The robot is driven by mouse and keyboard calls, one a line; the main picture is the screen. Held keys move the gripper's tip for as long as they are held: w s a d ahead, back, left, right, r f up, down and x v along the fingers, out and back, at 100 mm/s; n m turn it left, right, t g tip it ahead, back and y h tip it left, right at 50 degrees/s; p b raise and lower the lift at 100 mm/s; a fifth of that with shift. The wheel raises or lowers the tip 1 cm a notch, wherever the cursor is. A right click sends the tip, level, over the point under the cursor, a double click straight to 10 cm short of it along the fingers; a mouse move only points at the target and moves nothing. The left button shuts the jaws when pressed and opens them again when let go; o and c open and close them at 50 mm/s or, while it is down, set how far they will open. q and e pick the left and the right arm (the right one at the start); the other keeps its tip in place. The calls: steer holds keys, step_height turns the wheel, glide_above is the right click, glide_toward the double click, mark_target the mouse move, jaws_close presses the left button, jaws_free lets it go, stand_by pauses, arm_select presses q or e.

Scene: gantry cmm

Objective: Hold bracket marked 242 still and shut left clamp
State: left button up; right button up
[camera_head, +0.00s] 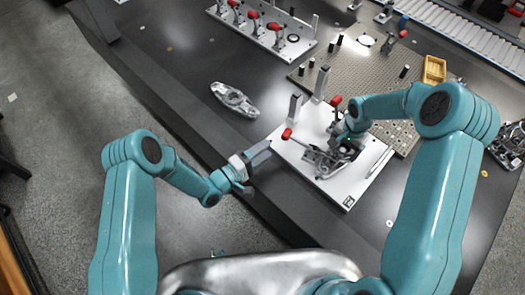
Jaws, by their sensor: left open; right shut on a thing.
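A white fixture plate (350,194) lies on the dark table in front of me. A grey metal bracket (344,158) sits on it, partly hidden by my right gripper. No number can be read on it. My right gripper (343,145) is shut on the bracket from above. The left clamp (309,148) has a red-tipped handle that points out to the left over the plate edge. A second red-tipped handle (336,101) stands more upright behind the bracket. My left gripper (260,157) is open and empty, left of the plate and apart from the clamp handle.
A loose silver casting (234,99) lies on the table at the upper left. A rack with several red-handled clamps (262,25) stands at the back. A perforated plate (358,65) with black posts and a yellow tray (434,69) are behind the fixture.

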steer(key=o, duration=1.3)
steer(key=shift+r, duration=0.1)
steer(key=shift+o, duration=0.2)
arm_select(q)
steer(key=shift+f, duration=0.1)
arm_select(e)
steer(key=shift+w+r, duration=0.1)
steer(key=shift+r, duration=0.2)
arm_select(q)
steer(key=shift+f+b, duration=0.85)
steer(key=shift+b, duration=0.15)
arm_select(e)
step_height(320, 180, up, 16)
steer(key=shift+f, duration=0.15)
